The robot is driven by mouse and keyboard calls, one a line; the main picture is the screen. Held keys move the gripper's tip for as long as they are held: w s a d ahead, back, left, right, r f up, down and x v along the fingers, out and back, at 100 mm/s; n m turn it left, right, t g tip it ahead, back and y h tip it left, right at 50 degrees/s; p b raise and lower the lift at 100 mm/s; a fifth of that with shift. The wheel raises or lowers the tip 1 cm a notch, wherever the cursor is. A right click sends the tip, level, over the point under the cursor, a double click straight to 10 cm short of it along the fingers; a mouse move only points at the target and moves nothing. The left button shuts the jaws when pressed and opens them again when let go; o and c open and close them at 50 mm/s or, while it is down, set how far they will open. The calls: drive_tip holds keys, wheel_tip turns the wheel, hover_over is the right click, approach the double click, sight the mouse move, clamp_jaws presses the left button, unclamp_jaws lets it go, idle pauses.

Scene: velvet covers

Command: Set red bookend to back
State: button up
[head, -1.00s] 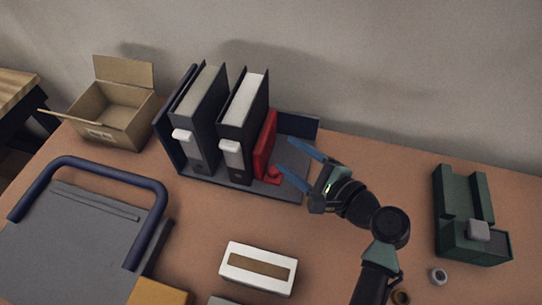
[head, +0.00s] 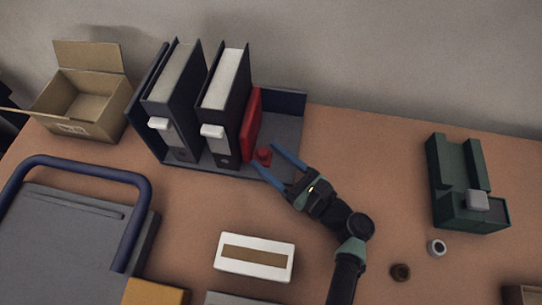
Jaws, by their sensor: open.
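The red bookend (head: 251,126) stands upright in the dark blue-grey rack (head: 286,129), against the right side of the right-hand binder (head: 223,108). A small red knob (head: 264,156) shows at its front foot. My gripper (head: 265,155) is open at the rack's front edge, its two blue fingers pointing up-left on either side of the knob in the picture. I cannot tell whether the fingers touch it. A second dark binder (head: 174,103) stands to the left in the rack. The lower back of the bookend is hidden.
An open cardboard box (head: 87,103) stands left of the rack. A grey cart-like piece with a blue handle (head: 66,235) lies front left. A white box (head: 254,257) lies in front. A green device (head: 462,185) stands right, near small rings (head: 437,247). Rack space right of the bookend is free.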

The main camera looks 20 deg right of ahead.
clamp_jaws()
idle(0.3)
idle(1.2)
